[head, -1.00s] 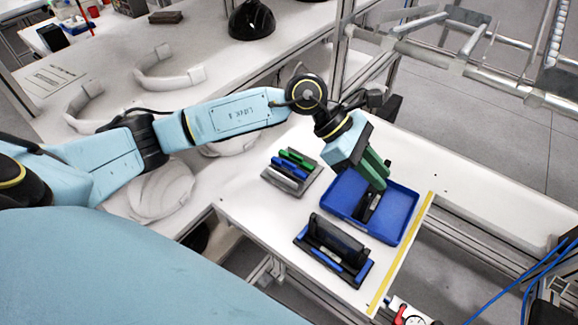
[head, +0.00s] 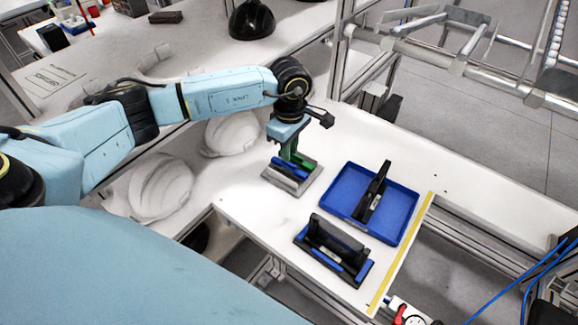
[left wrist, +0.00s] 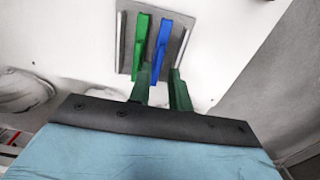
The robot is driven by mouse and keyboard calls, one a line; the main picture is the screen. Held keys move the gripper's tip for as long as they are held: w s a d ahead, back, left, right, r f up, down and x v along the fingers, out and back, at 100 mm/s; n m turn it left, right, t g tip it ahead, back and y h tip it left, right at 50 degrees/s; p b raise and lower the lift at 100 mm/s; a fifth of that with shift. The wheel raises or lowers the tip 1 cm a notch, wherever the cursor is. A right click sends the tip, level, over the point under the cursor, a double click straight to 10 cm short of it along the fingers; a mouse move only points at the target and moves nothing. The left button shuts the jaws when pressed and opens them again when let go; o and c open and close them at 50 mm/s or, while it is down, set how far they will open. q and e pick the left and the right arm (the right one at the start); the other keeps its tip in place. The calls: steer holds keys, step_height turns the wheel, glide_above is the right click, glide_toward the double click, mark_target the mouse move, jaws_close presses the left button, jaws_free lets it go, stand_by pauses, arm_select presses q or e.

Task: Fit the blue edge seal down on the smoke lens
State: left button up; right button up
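The blue edge seal (head: 283,168) lies on a grey holder plate (head: 299,187), beside a green seal (left wrist: 138,45). It also shows in the left wrist view (left wrist: 160,42), its near end between my fingers. My left gripper (head: 290,156) points down over the holder. Its green fingers (left wrist: 161,88) are apart, and nothing is visibly clasped. The smoke lens appears to be the dark upright panel (head: 338,237) in a black stand with blue bars (head: 327,260), toward the table's front edge. My right gripper is out of view.
A blue tray (head: 402,212) right of the holder contains a black upright piece (head: 375,190). A yellow strip (head: 402,254) marks the table's right edge. White helmet shells (head: 160,186) lie at the left. Metal frame rails stand behind.

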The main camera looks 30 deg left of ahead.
mark_target(290, 163)
arm_select(q)
step_height(290, 163, down, 5)
steer(key=shift+f, duration=0.2)
jaws_close()
steer(key=shift+r, duration=0.1)
